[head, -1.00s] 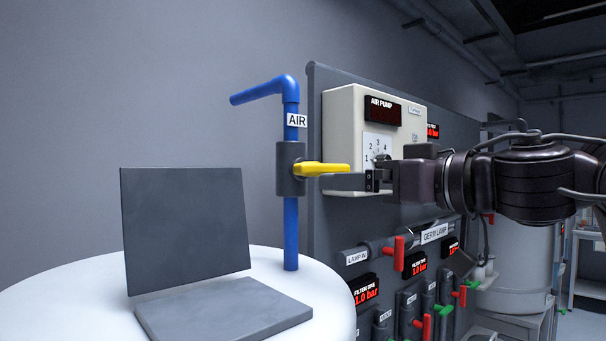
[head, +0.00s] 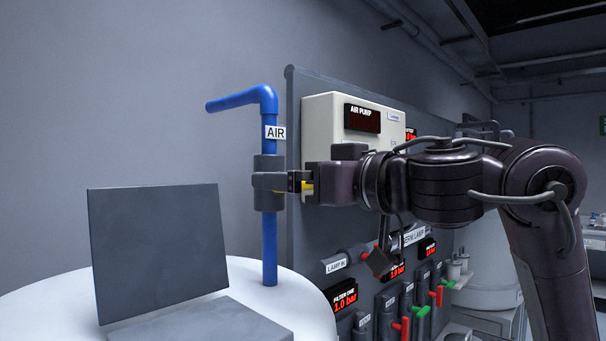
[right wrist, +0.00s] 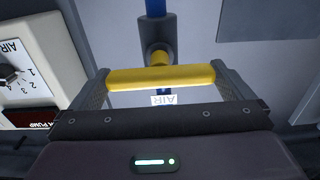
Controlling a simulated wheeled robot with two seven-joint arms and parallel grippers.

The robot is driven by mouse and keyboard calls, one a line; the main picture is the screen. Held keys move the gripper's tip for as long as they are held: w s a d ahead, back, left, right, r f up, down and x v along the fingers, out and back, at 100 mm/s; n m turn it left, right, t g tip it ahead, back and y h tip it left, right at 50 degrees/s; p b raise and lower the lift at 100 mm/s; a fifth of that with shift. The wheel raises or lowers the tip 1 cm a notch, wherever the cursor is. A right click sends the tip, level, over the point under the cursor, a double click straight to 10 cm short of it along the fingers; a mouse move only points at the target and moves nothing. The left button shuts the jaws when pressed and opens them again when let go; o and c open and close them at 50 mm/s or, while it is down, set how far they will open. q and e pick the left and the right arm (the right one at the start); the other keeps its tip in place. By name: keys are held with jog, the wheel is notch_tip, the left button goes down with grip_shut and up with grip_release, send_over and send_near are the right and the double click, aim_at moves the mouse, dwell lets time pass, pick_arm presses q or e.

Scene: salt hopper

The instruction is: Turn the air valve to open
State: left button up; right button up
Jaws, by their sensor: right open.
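The yellow valve handle (right wrist: 160,77) lies crosswise to the blue air pipe (head: 269,245) in the right wrist view. It spans the gap between the two fingers of my right gripper (right wrist: 162,70), which is open. Whether the fingers touch the handle's ends, I cannot tell. An AIR label (head: 275,132) is above the valve. My left gripper is not in view.
The air pump box (head: 325,120) is mounted on the grey panel right behind my right gripper. Lower on the panel are pipes, red and green handles and pressure displays (head: 341,299).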

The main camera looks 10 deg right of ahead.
jog(key=c, duration=0.7)
jog(key=shift+n, duration=0.4)
jog(key=n, duration=0.3)
jog(key=shift+s+a+n, duration=0.1)
jog(key=shift+n, duration=0.2)
jog(key=n, duration=0.4)
jog(key=shift+a+n, duration=0.15)
jog(key=shift+n, duration=0.15)
jog(key=n, duration=0.4)
jog(key=shift+s+f, duration=0.1)
jog(key=shift+f, duration=0.1)
jog(key=shift+a+f+n, duration=0.1)
jog(key=shift+f+n, duration=0.05)
jog(key=shift+n, duration=2.25)
